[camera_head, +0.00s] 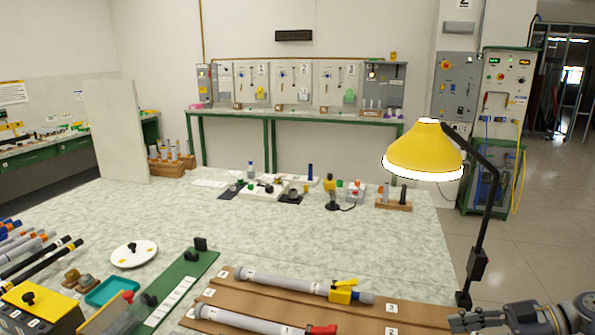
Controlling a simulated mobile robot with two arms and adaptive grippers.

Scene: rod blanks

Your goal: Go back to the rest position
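My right gripper (478,319) shows at the bottom right corner, at the near right edge of the table and just below the lamp's foot. It is small and partly cut off by the frame, so I cannot tell whether its fingers are open or shut. No rod shows in it. My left gripper is not in view. A grey rod with a yellow clamp (290,284) lies on a brown board (400,312). A second grey rod with a red clamp (245,322) lies nearer, partly cut off. Several blue, grey and black rods (38,258) lie at the left edge.
A yellow lamp (424,152) on a black arm stands close beyond my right gripper. A green strip (180,287), a white disc (134,253), a teal tray (112,291) and a yellow-topped box (35,308) are at the left. The table's middle (290,230) is clear.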

